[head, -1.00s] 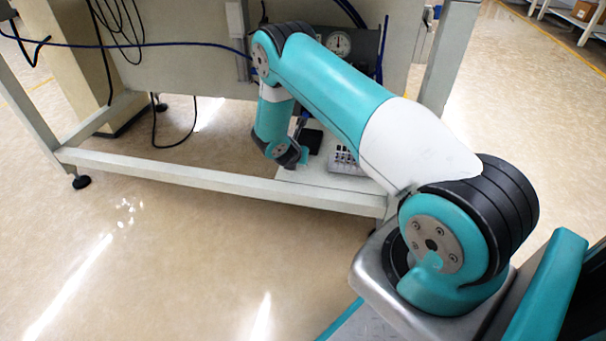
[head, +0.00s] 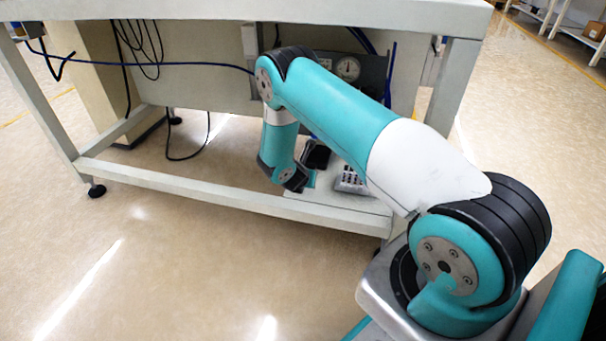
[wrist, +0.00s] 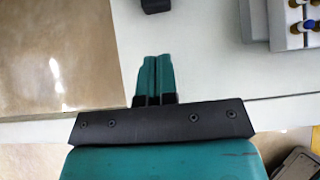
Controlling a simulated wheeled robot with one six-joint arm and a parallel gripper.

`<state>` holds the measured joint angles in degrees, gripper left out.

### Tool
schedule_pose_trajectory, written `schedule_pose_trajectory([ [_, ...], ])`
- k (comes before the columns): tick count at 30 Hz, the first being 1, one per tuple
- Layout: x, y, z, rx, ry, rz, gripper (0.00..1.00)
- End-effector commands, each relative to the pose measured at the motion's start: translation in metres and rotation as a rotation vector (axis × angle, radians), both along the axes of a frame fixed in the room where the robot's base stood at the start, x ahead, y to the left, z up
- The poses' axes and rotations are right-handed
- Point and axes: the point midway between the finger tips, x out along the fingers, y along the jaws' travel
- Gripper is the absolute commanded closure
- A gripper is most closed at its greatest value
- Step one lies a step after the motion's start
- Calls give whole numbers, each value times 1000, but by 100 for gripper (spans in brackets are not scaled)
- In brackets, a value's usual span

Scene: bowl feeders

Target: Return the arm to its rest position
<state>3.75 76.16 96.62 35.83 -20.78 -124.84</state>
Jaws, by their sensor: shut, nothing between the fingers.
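My arm shows in the head view, reaching from the lower right to under the bench, with its forearm hanging down near the lower shelf. In the wrist view my gripper (wrist: 154,72) has its two teal fingers together with nothing between them. The fingers lie over the white shelf near its edge.
A bench frame (head: 250,203) with a low front rail stands around the arm. A grey tray with small parts (head: 350,181) sits on the shelf, also in the wrist view (wrist: 290,22). A gauge (head: 347,68) and dark cables (head: 150,75) are behind. Floor in front is clear.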

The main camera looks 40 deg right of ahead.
Motion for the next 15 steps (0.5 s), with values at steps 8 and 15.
schedule_pose_trajectory([
  [8,-21,42,47,0,1,15,100],
  [15,-29,51,56,0,-2,10,100],
])
